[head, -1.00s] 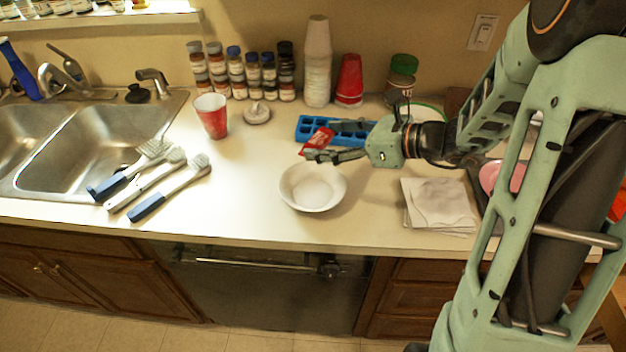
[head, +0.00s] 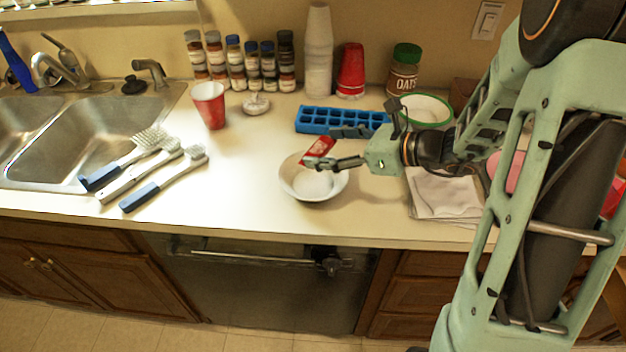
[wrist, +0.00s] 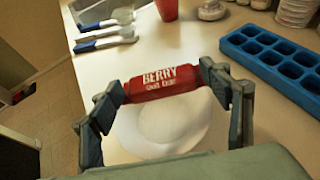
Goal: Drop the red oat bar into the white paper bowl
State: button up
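The red oat bar (wrist: 162,83), marked "BERRY oat bar", is held between the two fingertips of my gripper (wrist: 165,85). In the head view the bar (head: 319,149) sits at the tips of my gripper (head: 333,148), above the back part of the white paper bowl (head: 302,190). In the wrist view the bowl (wrist: 165,138) lies below and behind the bar, and the bar hides its far rim. The inside of the bowl that shows is empty.
A blue ice tray (head: 315,120) lies just behind the bowl. A folded cloth (head: 443,195) is to the right. Several brushes (head: 165,180) and a red cup (head: 209,104) stand or lie to the left. The counter left of the bowl is clear.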

jog(key=o, duration=0.4)
jog(key=v, duration=1.2)
